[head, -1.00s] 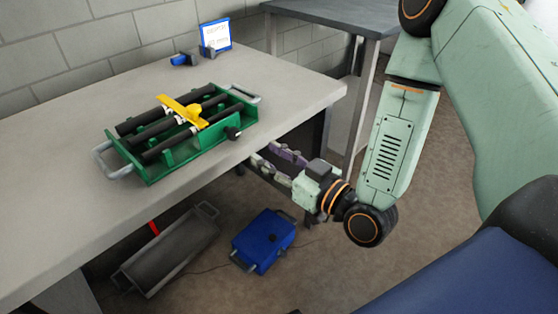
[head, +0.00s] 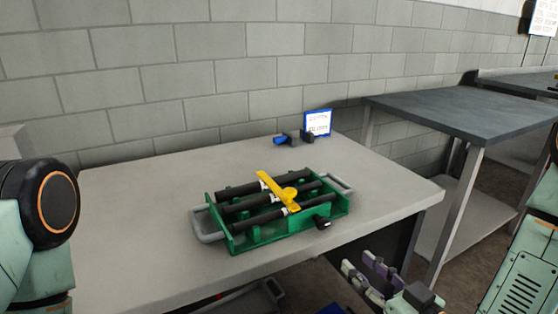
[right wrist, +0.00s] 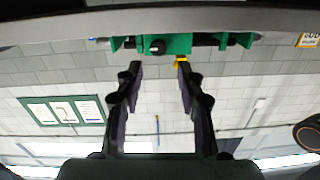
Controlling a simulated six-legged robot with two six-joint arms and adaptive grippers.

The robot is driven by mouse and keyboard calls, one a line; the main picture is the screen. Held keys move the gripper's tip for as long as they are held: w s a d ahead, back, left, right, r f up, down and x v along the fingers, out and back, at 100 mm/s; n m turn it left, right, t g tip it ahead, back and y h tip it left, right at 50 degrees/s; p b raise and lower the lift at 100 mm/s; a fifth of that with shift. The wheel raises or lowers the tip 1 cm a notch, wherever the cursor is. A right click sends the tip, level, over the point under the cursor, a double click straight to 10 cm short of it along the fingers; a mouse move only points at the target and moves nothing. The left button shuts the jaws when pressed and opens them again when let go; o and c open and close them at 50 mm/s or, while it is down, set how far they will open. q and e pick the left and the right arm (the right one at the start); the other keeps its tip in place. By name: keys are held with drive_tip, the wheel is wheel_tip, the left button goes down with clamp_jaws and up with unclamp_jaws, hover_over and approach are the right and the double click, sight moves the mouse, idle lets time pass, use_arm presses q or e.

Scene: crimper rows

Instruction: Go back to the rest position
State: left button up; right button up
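My right gripper (head: 366,275) is at the lower right of the head view, low in front of the table's front edge. In the right wrist view its two fingers (right wrist: 158,66) stand wide apart with nothing between them. A green frame (head: 285,232) with black bars and a yellow piece (head: 279,191) across them sits on the light table. The frame's green side also shows at the top of the right wrist view (right wrist: 178,44), beyond the fingers and apart from them. My left gripper is not in view; only part of my left arm shows at the left.
The light grey table (head: 130,210) has free room left of the frame. A blue-edged sign (head: 317,123) and a small blue and black tool (head: 291,139) stand at its back. A dark-topped table (head: 465,113) is at the right. A block wall closes the back.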

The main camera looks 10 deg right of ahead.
drive_tip(key=s+d+f+m+g+h, duration=0.15)
drive_tip(key=s+f+g, duration=0.25)
drive_tip(key=f, duration=0.4)
drive_tip(key=s+a+f+m+g+h, duration=0.1)
drive_tip(key=s+f+m+g+h, duration=0.1)
drive_tip(key=s+f+g, duration=0.4)
drive_tip(key=s+d+f+g+h+p, duration=0.1)
drive_tip(key=s+f+g, duration=0.2)
drive_tip(key=s, duration=0.5)
drive_tip(key=s+f+g+h+p, duration=0.2)
drive_tip(key=s+f+g, duration=0.1)
drive_tip(key=s, duration=0.5)
drive_tip(key=shift+s+d+f, duration=0.2)
drive_tip(key=shift+d+f, duration=0.15)
drive_tip(key=shift+f, duration=0.2)
